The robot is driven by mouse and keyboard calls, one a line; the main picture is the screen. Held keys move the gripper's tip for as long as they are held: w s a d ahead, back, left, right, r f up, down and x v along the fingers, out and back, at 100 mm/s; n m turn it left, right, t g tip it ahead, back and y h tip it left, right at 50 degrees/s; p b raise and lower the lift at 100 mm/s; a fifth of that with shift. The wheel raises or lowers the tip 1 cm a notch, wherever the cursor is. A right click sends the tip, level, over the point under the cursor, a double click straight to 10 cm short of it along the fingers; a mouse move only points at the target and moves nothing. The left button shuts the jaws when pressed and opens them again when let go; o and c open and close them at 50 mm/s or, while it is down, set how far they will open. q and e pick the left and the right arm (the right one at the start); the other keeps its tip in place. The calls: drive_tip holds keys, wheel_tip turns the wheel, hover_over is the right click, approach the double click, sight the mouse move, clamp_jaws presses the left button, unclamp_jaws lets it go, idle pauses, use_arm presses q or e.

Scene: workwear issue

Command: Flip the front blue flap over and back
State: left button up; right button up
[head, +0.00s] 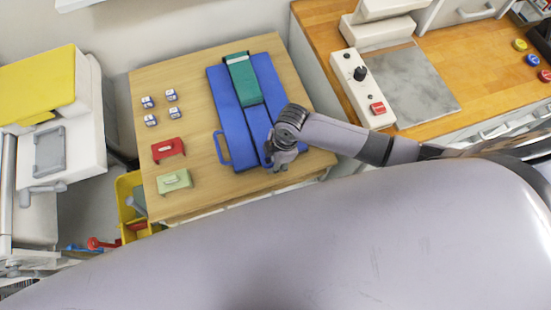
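A blue folding board (223,100) lies on the wooden table. It has long panels side by side, and a loop handle (222,149) sticks out at its lower left. A green folded cloth (245,84) with a pale band near its far end lies along the middle of the board. My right gripper (274,163) points down at the board's near edge, by its lower right part. The wrist hides part of the board there, and I cannot tell whether the fingers are apart or hold the flap. My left gripper is not in view.
Several small white-and-blue blocks (148,102), a red handled piece (168,150) and a pale green one (174,182) stand left of the board. A wooden counter (450,55) with a grey-plated machine is at right. A yellow bin (126,190) stands below the table's left edge.

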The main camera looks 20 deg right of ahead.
drive_tip(key=r, duration=0.1)
drive_tip(key=r+p, duration=0.2)
drive_tip(key=shift+w+r, duration=0.2)
drive_tip(key=shift+w, duration=0.05)
drive_tip(key=shift+r+p, duration=0.65)
drive_tip(key=shift+r, duration=0.35)
drive_tip(key=shift+a, duration=0.1)
drive_tip(key=shift+s+f, duration=0.1)
drive_tip(key=shift+s, duration=0.1)
